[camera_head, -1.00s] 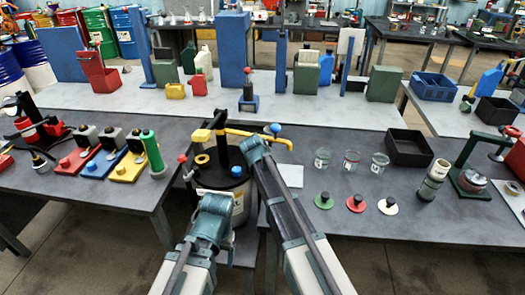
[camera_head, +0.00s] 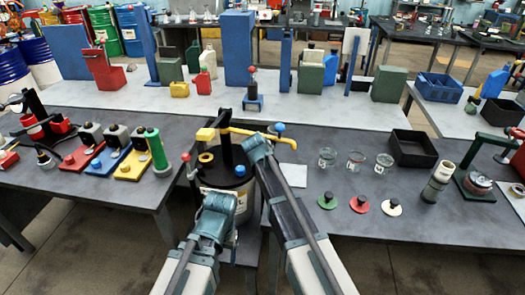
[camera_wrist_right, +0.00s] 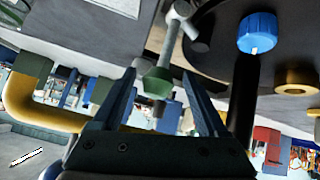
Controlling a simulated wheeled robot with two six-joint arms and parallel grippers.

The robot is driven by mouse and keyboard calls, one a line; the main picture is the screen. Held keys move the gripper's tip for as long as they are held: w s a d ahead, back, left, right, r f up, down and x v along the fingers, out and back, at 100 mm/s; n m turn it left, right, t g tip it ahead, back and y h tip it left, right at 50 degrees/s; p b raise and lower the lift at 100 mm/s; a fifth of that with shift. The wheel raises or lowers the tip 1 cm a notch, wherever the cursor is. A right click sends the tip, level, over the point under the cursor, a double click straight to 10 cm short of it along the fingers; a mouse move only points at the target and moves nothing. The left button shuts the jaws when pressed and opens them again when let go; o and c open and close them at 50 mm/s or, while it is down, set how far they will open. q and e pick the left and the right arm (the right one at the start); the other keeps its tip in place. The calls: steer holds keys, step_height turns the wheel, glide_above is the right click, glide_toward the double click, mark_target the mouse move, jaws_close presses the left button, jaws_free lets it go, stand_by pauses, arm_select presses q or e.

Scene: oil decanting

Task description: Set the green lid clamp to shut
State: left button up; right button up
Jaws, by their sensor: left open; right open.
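The green lid clamp, a grey metal rod with a green knob (camera_wrist_right: 157,82), shows in the right wrist view beside the dark drum lid. My right gripper (camera_wrist_right: 158,80) is open, with one finger on each side of the green knob in the picture; contact cannot be told. The drum (camera_head: 247,203) stands between the tables in the head view, with a pump and a blue cap (camera_head: 240,170) on its lid. The cap also shows in the right wrist view (camera_wrist_right: 257,32). My left gripper (camera_head: 229,237) is open, low in front of the drum. My right arm hides the clamp in the head view.
The pump's yellow spout (camera_head: 258,133) reaches right above the drum. A red-knobbed rod (camera_head: 187,163) stands at its left. Glass beakers (camera_head: 355,161) and loose lids, green (camera_head: 327,201), red and white, are on the right table. The left table holds coloured blocks (camera_head: 133,165).

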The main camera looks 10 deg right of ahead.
arm_select(q)
step_height(320, 180, up, 9)
steer(key=p, duration=0.9)
arm_select(e)
steer(key=v, duration=1.3)
steer(key=shift+s+r, duration=0.25)
arm_select(q)
steer(key=shift+r, duration=0.1)
arm_select(e)
steer(key=shift+a, duration=0.1)
steer(key=s+a+f+n+g, duration=0.1)
steer(key=s+f+n+g, duration=0.1)
steer(key=s, duration=1.2)
steer(key=s+a+f+n+g+y, duration=0.1)
steer(key=s+f+g, duration=0.4)
steer(key=s, duration=0.9)
steer(key=shift+s+n+g, duration=0.15)
steer(key=shift+n+g, duration=0.25)
steer(key=shift+g, duration=0.8)
arm_select(q)
steer(key=shift+o, duration=0.2)
